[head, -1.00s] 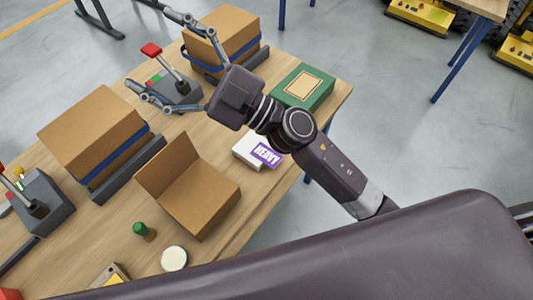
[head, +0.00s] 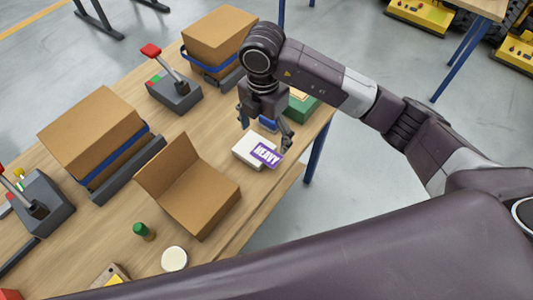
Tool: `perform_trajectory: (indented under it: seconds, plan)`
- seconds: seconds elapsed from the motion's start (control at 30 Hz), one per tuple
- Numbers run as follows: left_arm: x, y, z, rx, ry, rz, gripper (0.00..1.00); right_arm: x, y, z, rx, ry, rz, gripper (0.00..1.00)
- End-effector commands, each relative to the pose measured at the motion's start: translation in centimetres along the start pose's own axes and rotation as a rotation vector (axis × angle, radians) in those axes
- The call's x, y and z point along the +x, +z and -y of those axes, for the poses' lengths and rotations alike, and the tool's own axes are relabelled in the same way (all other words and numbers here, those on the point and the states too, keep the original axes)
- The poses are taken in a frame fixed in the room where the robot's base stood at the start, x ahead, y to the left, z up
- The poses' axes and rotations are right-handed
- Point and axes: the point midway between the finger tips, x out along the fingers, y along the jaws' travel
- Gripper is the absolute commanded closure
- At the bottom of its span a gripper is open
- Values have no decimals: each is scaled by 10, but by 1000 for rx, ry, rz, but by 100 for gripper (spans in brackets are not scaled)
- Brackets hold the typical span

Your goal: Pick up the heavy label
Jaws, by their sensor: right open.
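The heavy label (head: 266,154) is a purple tag with white "HEAVY" lettering. It lies on a white block (head: 246,151) near the table's right edge and overhangs the block's right side. My right gripper (head: 265,138) is open and points down, just above and behind the label, with its fingers spread to either side. I cannot tell whether a finger touches the block or the label. My left gripper is not in view.
An open cardboard box (head: 190,190) stands left of the label. A green case (head: 303,108) is partly hidden behind my right gripper. Carton boxes (head: 92,135) and lever units (head: 174,92) stand further left and back. A green bottle (head: 144,231) and round tin (head: 174,258) are in front.

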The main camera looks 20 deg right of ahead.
Motion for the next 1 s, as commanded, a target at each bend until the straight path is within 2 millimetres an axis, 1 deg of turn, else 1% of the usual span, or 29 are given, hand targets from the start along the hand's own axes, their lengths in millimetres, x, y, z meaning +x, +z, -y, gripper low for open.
perform_trajectory:
  seconds: [0.03, 0.17, 0.27, 0.37, 0.4, 0.5, 0.63, 1.0]
  plan:
    - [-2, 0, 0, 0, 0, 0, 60, 6, -1, 2, 1, -6, -3, 18]
    - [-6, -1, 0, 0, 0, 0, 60, 20, 0, 2, -1, -5, -5, 18]
    - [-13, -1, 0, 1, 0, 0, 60, 32, 1, 4, -1, -5, -5, 18]
    - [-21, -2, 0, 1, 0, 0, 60, 47, 3, 6, -2, -5, -6, 18]
    - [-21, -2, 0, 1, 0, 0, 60, 54, 3, 6, -2, -4, -7, 18]
    - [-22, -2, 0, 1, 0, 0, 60, 66, 3, 5, -4, -2, -7, 18]
    - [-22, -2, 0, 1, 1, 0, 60, 72, 3, 5, -5, 0, -6, 18]
    - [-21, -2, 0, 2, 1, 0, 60, 73, 3, 5, -5, 1, -6, 18]
